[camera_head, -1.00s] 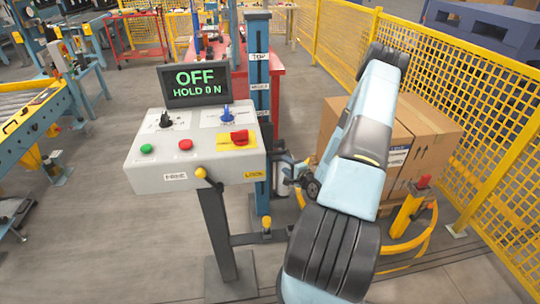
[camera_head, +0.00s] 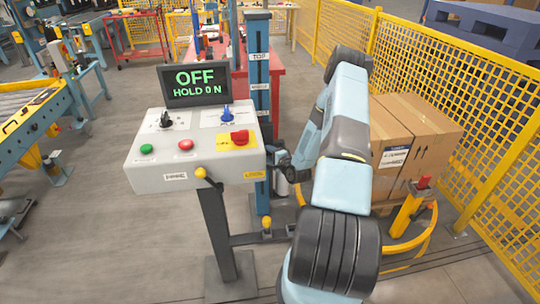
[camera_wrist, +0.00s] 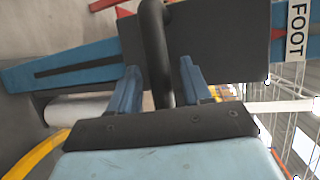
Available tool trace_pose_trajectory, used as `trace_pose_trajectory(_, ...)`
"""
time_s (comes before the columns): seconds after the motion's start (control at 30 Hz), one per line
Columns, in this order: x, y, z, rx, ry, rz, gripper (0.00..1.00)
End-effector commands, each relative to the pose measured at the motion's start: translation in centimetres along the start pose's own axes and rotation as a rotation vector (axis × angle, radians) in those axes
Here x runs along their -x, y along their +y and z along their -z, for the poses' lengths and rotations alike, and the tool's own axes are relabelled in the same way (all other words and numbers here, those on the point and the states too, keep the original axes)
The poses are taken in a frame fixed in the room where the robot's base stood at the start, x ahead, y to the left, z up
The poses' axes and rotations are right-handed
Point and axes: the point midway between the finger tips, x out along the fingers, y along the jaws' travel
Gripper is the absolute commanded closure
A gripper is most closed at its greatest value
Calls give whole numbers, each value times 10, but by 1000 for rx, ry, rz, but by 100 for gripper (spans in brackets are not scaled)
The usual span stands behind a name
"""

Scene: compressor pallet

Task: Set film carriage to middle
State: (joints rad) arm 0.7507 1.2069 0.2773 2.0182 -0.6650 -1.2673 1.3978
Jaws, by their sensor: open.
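The blue mast (camera_head: 257,65) stands behind the control console, with a TOP label, a middle label and others hidden lower down. In the wrist view the mast (camera_wrist: 62,72) lies sideways, with a FOOT label (camera_wrist: 298,18) at the right. The film carriage (camera_wrist: 225,40) shows there as a dark block on the mast, with a black bar handle (camera_wrist: 157,40). My gripper (camera_wrist: 158,75) is open, its two blue fingers on either side of the handle with gaps visible. In the head view my gripper (camera_head: 279,160) is beside the mast, partly hidden by the console and arm.
The grey console (camera_head: 195,150) stands left of my arm, its display (camera_head: 201,84) reading OFF and HOLD 0 N. Cardboard boxes (camera_head: 425,130) stand to the right, near a yellow post (camera_head: 408,212) and yellow fence (camera_head: 480,95). A pale cylinder (camera_wrist: 85,110) shows beside the mast.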

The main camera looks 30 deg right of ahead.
Motion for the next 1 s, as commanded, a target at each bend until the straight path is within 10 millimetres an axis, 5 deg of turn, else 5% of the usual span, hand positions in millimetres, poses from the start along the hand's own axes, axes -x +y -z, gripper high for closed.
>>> trace_pose_trajectory(0.27, -1, 0, 0, 0, 0, 0, 52)
trace_pose_trajectory(0.77, 0, 1, 0, -1, 0, -2, 99)
trace_pose_trajectory(1.0, 0, 2, 0, -1, 0, -4, 100)
